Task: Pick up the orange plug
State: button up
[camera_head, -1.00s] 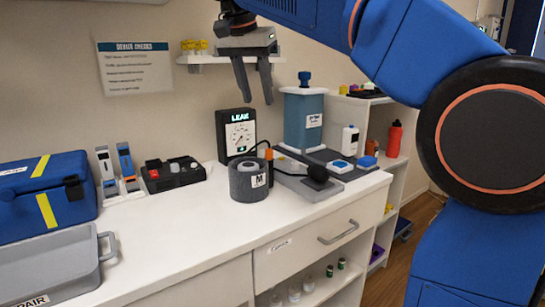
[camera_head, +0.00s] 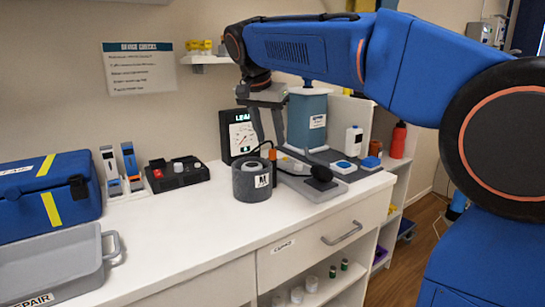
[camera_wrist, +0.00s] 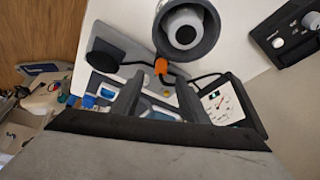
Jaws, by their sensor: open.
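The orange plug (camera_head: 272,153) stands small and upright beside the dark grey cylinder marked M, with a black cable near it. In the wrist view the orange plug (camera_wrist: 161,66) shows between the cylinder and the tips of my fingers. My gripper (camera_head: 270,142) is open, pointing down just above the plug, and its fingers hold nothing. In the wrist view my gripper's two fingers (camera_wrist: 158,88) are spread apart, with the plug just beyond their tips. I cannot tell the exact height between the tips and the plug.
The grey cylinder (camera_head: 252,184) stands close to the plug. The LEAK gauge box (camera_head: 235,133) is behind it, and a grey device with a black round pad (camera_head: 320,178) lies to the right. A blue-teal tank (camera_head: 307,118) stands behind. The counter front (camera_head: 200,235) is clear.

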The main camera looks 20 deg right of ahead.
aim_at(272, 149)
jog(key=shift+x, duration=2.15)
grip_shut()
